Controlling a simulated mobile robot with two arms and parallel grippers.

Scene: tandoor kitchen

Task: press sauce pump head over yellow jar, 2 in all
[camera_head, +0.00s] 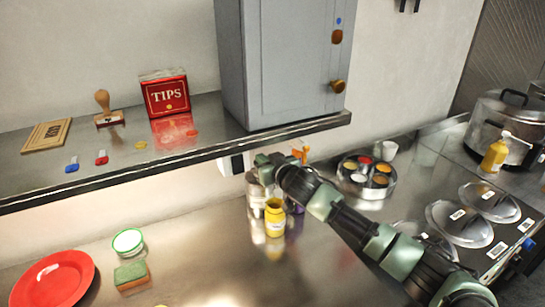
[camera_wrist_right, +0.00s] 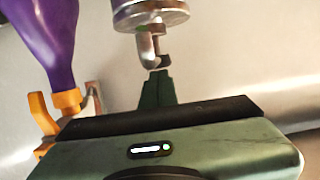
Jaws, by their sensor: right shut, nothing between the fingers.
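The yellow jar (camera_head: 275,219) stands upright on the steel counter in the head view, just in front of the metal sauce container (camera_head: 256,196). My right gripper (camera_head: 264,168) is over that container, its fingers shut and empty. In the right wrist view, which appears upside down, the shut fingertips (camera_wrist_right: 158,78) are at the pump head (camera_wrist_right: 149,48), a curved metal spout on the container's round lid (camera_wrist_right: 150,15). I cannot tell whether they touch it. In the head view the pump head is hidden behind my gripper. My left gripper is not in view.
A purple bottle (camera_wrist_right: 42,40) with an orange top (camera_wrist_right: 66,100) stands close beside the pump. A shelf (camera_head: 210,150) runs above the counter, with a grey cabinet (camera_head: 285,65) on it. A round tray of cups (camera_head: 368,190) is to the right. A red plate (camera_head: 52,280) and sponge (camera_head: 131,275) are left.

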